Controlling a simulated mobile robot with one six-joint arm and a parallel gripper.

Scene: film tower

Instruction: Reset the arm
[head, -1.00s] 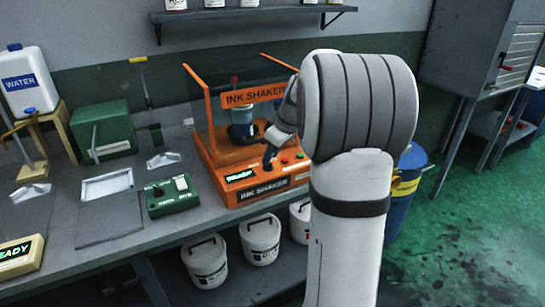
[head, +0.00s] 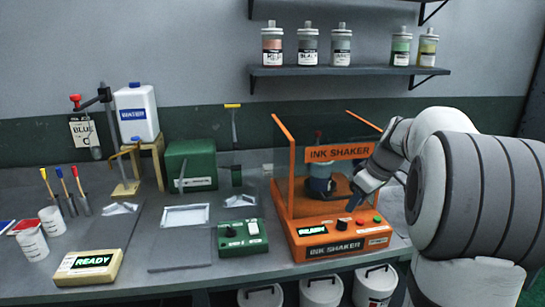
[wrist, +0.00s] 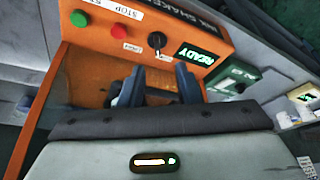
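My gripper (head: 354,199) is in front of the orange ink shaker (head: 345,243), close to its right side, above the control panel. In the wrist view my gripper (wrist: 162,82) has its two dark fingers apart with only the shaker's orange surface showing between them; it looks empty. My white and grey arm (head: 480,195) is bent and reaches in from the right. A dark container with a blue-grey band (head: 320,184) sits inside the shaker's frame, left of my gripper.
The shaker's panel (wrist: 150,35) with buttons and a lit display lies close to my fingers. A green control box (head: 241,237) and a tray (head: 185,216) stand left on the bench. A shelf (head: 350,71) with several ink bottles hangs above.

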